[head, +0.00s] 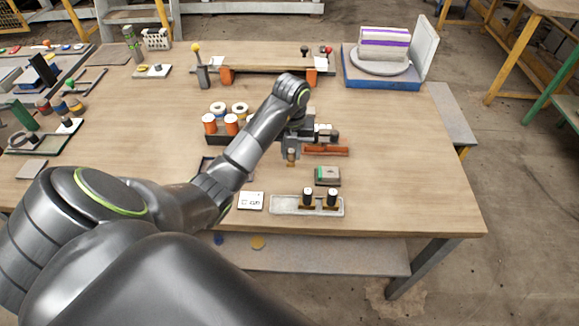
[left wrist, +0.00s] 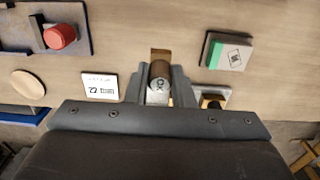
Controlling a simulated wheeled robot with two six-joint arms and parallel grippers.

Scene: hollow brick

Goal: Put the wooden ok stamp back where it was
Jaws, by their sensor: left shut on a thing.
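My left gripper (head: 291,150) is shut on the wooden ok stamp (head: 291,159) and holds it over the table, behind the stamp tray. In the left wrist view the stamp (left wrist: 160,77) sits between the fingers, with OK lettering on its round end. The pale stamp tray (head: 284,205) lies near the table's front edge. Two black-and-white-topped stamps (head: 307,197) (head: 332,198) stand in its middle and right part; its left part looks bare. In the left wrist view the gripper hides most of the tray. My right gripper is not in view.
A white printed card (head: 251,200) lies left of the tray. A green-edged ink pad (head: 328,176) lies behind it. An orange-red rack (head: 327,151) and a holder with orange spools (head: 231,124) stand farther back. The table is clear to the right.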

